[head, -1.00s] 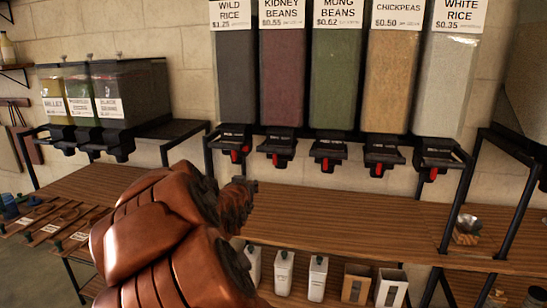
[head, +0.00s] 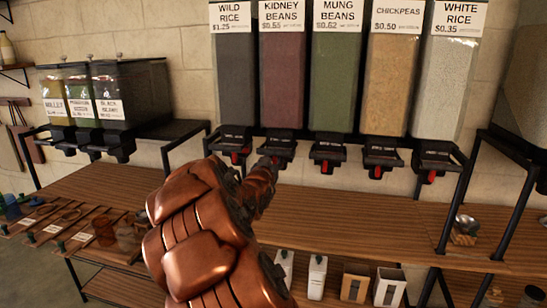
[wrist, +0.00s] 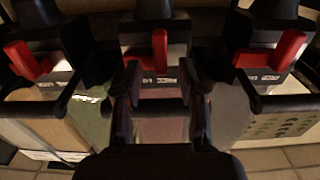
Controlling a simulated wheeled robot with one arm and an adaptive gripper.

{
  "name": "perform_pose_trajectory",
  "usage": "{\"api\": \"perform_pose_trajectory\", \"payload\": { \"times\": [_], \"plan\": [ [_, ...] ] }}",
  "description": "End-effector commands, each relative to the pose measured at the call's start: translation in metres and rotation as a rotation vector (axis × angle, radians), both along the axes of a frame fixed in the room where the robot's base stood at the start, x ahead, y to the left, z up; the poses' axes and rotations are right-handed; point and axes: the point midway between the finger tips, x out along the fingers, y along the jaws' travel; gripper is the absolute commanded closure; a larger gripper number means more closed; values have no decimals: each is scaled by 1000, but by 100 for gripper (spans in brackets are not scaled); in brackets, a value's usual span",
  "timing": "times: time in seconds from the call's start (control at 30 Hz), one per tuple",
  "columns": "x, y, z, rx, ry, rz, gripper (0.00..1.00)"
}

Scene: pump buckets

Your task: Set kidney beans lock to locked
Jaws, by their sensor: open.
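The kidney beans bin (head: 283,85) is the second from the left in the head view, filled with dark red beans. Its black dispenser (head: 280,142) hangs at the bottom with a small red lever. In the wrist view this red lever (wrist: 159,48) stands straight on the middle dispenser. My gripper (head: 268,165) is just under and in front of this dispenser. In the wrist view my gripper (wrist: 160,78) is open, its two fingers on either side of the lever's line and apart from each other. Whether a finger touches the lever I cannot tell.
The wild rice dispenser (head: 234,141) and mung beans dispenser (head: 327,150) hang close on both sides. Their red levers flank mine in the wrist view (wrist: 28,60). A wooden counter (head: 340,215) lies below, mostly clear. A metal scoop (head: 466,224) sits at right.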

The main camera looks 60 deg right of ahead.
Motion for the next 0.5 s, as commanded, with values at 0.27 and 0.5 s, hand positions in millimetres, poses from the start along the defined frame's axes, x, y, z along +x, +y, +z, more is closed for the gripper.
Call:
{"api": "perform_pose_trajectory", "payload": {
  "times": [0.27, 0.5],
  "plan": [
    [5, -13, 2, -2, -2, 1, 59],
    [6, -13, 1, -2, -2, 1, 59]
  ]
}}
